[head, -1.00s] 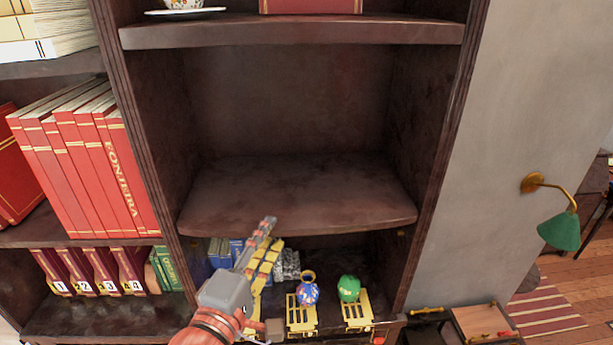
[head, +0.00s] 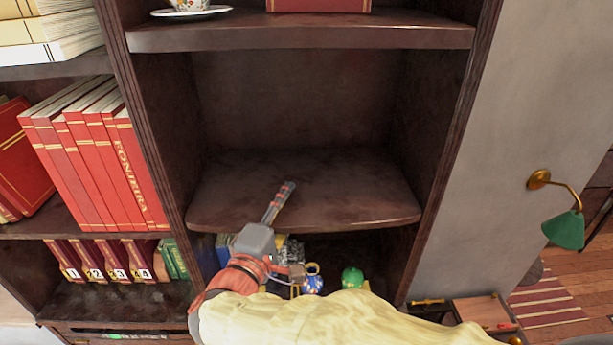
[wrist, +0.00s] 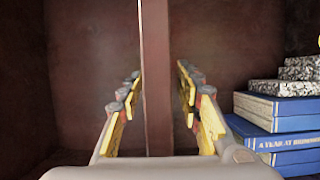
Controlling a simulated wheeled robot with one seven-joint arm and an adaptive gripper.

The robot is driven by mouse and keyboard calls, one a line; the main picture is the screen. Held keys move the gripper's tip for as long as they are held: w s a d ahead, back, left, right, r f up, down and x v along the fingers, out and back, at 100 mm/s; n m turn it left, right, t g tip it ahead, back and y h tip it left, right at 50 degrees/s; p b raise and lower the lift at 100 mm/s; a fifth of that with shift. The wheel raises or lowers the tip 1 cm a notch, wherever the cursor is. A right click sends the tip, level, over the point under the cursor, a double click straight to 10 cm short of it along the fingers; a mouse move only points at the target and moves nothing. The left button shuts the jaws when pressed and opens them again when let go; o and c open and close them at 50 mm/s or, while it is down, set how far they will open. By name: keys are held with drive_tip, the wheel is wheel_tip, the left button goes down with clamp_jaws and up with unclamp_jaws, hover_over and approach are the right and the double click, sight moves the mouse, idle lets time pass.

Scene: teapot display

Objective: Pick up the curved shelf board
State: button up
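The curved shelf board (head: 345,185) is dark brown with a bowed front edge and lies level in the middle bay of the bookcase. In the wrist view its edge (wrist: 154,60) shows as an upright strip between my fingers. My gripper (wrist: 160,72) is open around the board's front edge, left of its middle in the head view. One finger shows above the board's top; the other is hidden under it in the head view. In the wrist view a gap shows between the board and each finger.
Under the board stand blue books (wrist: 285,112), a blue vase (head: 313,280) and a green pot (head: 352,279), partly hidden by my arm. An upper shelf (head: 300,36) holds a cup on a saucer and a red book. Red books (head: 100,165) fill the left bay. The board's top is clear.

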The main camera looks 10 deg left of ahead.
drive_tip(key=shift+s, duration=0.1)
drive_tip(key=shift+c, duration=0.5)
drive_tip(key=c, duration=0.7)
clamp_jaws()
drive_tip(key=shift+r, duration=0.1)
